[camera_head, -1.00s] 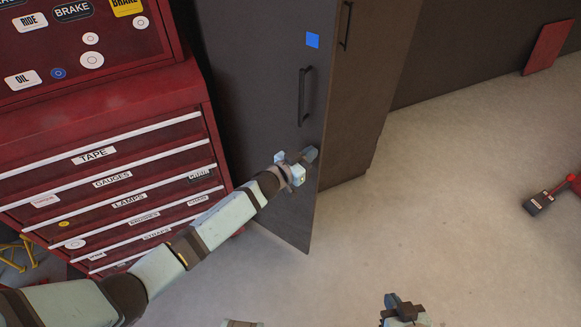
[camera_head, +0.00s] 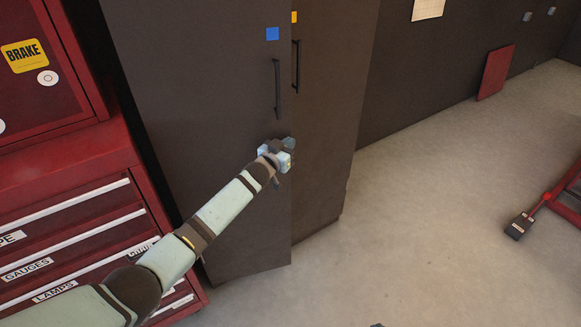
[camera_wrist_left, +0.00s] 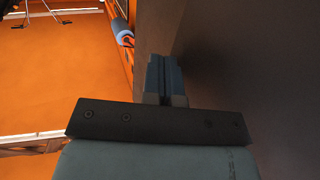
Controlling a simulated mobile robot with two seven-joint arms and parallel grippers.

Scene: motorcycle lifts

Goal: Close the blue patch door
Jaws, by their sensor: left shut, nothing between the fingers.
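My left gripper (camera_head: 288,148) is shut and empty, at the door's free edge below the handle. In the left wrist view its shut fingers (camera_wrist_left: 165,78) are close beside the dark door surface (camera_wrist_left: 260,75); I cannot tell whether they touch it. My right gripper is not in view.
The neighbouring door (camera_head: 330,120) has an orange patch (camera_head: 294,17) and its own handle. A red tool chest (camera_head: 70,210) stands left of the cabinet. A red panel (camera_head: 495,72) leans on the wall. The floor (camera_head: 430,220) at right is mostly clear.

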